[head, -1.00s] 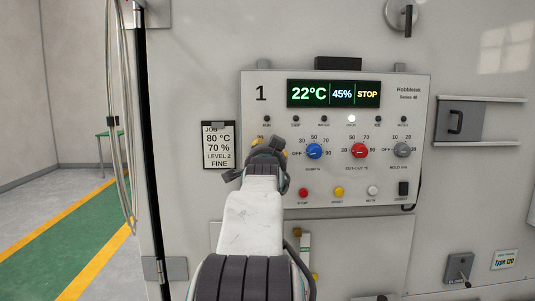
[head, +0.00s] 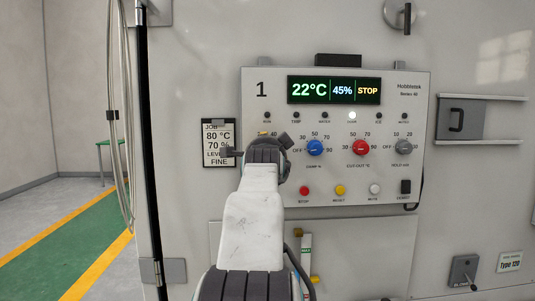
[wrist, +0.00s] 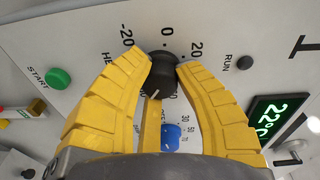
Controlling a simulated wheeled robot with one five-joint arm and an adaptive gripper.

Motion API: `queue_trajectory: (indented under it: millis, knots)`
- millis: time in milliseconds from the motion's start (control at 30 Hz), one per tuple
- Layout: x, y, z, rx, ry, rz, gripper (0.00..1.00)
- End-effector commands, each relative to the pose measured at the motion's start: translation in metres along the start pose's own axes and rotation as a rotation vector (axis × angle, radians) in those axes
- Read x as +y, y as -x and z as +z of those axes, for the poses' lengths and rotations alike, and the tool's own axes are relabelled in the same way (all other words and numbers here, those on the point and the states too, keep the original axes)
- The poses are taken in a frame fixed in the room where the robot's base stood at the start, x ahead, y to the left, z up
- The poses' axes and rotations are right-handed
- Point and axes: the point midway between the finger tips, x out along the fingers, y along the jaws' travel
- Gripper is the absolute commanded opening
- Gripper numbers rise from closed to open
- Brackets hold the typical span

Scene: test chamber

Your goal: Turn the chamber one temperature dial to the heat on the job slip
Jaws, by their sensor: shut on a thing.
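The chamber one panel (head: 345,185) has a display (head: 333,90) reading 22°C, 45% and STOP. The job slip (head: 219,133) left of it reads 80 °C, 70 %, a partly covered level line and FINE. The black temperature dial (wrist: 160,76) shows in the wrist view, with a white pointer line toward the bottom of that picture. Scale marks -20, 0 and 20 show above it; others are hidden. My gripper (wrist: 161,65) has its yellow fingers closed on both sides of this dial. In the head view my wrist hides the dial and fingers.
A blue dial (head: 314,148), a red dial (head: 360,148) and a grey dial (head: 402,146) sit right of my wrist. Red (head: 304,190), yellow (head: 339,190) and white buttons are below. A green START button (wrist: 59,79) shows in the wrist view.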

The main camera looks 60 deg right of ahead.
Motion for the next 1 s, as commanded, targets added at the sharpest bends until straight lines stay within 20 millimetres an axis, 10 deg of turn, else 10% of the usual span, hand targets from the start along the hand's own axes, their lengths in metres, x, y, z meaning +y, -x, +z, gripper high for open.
queue_trajectory:
  millis: [133,167,433,1000]
  knots:
    - [-0.005,0.001,-0.001,0.002,0.000,-0.012,0.00]
    - [-0.005,0.001,-0.001,0.002,0.000,-0.012,0.33]
    - [-0.002,0.000,-0.001,0.001,0.002,-0.006,0.57]
    - [-0.002,0.028,0.000,0.001,0.002,-0.005,0.57]
